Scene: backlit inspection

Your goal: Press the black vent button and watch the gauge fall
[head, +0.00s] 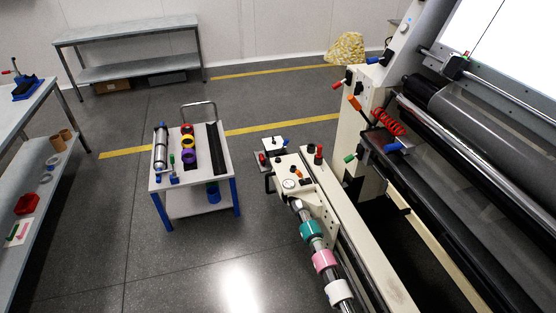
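A small round white gauge (289,184) sits on top of the cream housing (318,208) at the near end of the machine, right of centre. Its needle and reading are too small to make out. Small dark and orange fittings sit close around the gauge. I cannot tell which of the dark ones is the black vent button. A black handle shows on the housing's left side. Neither of my grippers shows in the head view.
A shaft with a teal ring (311,229), a pink ring (323,260) and a white ring (338,291) runs from the housing toward the front. A white cart (213,165) with rolls and tools stands to the left. Open floor (240,250) lies between them.

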